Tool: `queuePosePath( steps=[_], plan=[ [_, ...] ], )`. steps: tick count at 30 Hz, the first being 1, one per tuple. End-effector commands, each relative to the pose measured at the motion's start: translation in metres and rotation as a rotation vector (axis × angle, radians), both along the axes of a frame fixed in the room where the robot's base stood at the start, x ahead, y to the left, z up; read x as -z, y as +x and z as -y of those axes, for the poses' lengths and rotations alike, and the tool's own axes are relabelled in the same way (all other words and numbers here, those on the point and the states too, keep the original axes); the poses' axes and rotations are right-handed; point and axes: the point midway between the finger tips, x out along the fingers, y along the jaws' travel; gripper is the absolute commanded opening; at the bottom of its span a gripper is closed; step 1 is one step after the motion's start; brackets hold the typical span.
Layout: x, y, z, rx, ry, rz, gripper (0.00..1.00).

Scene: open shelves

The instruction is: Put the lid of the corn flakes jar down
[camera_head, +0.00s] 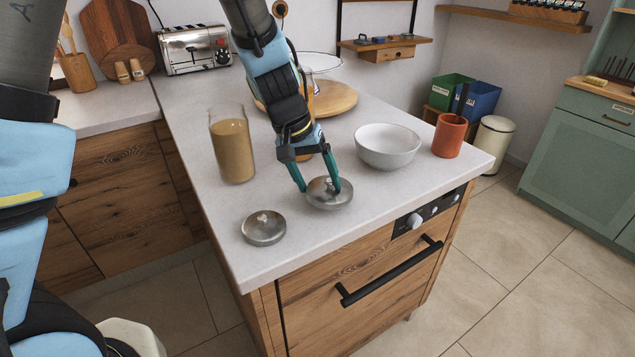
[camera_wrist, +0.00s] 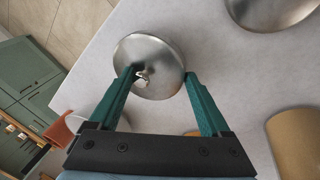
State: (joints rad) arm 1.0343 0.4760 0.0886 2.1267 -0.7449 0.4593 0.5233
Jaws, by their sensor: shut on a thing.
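A round metal lid (camera_head: 331,196) with a small knob is between the fingers of my gripper (camera_head: 318,188), low over the white counter near its front edge. In the wrist view the lid (camera_wrist: 152,52) lies between the teal fingertips (camera_wrist: 160,76), and my gripper is shut on it. Whether the lid touches the counter is hard to tell. A second metal lid (camera_head: 264,229) lies on the counter to the left; part of it shows in the wrist view (camera_wrist: 270,8). An open glass jar with tan contents (camera_head: 232,152) stands behind the lids. Something brown behind my gripper is mostly hidden.
A white bowl (camera_head: 388,147) and an orange cup (camera_head: 449,136) stand right of my gripper. A round wooden board (camera_head: 338,98) with glassware is farther back. A toaster (camera_head: 195,50) stands at the back left. The counter's front edge is close to both lids.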

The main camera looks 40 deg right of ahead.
Motion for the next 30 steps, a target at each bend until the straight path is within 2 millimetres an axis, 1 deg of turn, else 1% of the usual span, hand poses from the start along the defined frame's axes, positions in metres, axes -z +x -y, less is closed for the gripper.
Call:
queuePosePath(
  steps=[1,4,11,24,28,29,30],
  plan=[
    [0.006,0.0,-0.001,-0.002,0.002,-0.002,0.27],
    [0.012,0.0,0.0,-0.002,0.0,-0.001,0.27],
    [0.012,0.0,0.0,-0.001,-0.001,0.0,0.27],
    [0.024,0.0,0.0,0.0,-0.001,0.001,0.27],
    [0.024,0.0,0.0,-0.001,0.0,0.0,0.27],
    [0.024,0.0,0.0,-0.001,0.001,0.0,0.85],
    [0.025,0.0,0.0,-0.001,0.002,0.0,0.89]
  ],
)
